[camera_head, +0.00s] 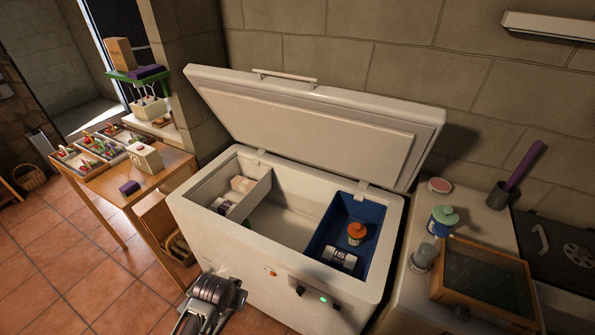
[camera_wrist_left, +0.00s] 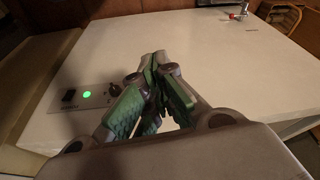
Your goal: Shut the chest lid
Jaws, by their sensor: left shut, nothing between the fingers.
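The white chest (camera_head: 222,262) stands in the middle of the head view with its lid (camera_head: 305,122) raised, leaning back near the stone wall. A long handle (camera_head: 285,76) runs along the lid's upper edge. My left gripper (camera_head: 222,272) is low in front of the chest's front wall, below the rim. It is shut and empty, well apart from the lid. In the left wrist view its fingers (camera_wrist_left: 156,68) are together before the white front (camera_wrist_left: 215,65), beside a panel with a green light (camera_wrist_left: 87,94). I cannot tell whether they touch the front. My right gripper is not in view.
Inside the chest are a blue bin (camera_head: 345,218) with an orange-lidded jar (camera_head: 356,233), and a white basket (camera_head: 245,193). A counter (camera_head: 412,303) with jars and a framed box (camera_head: 485,283) adjoins the right side. A wooden table (camera_head: 120,185) stands left.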

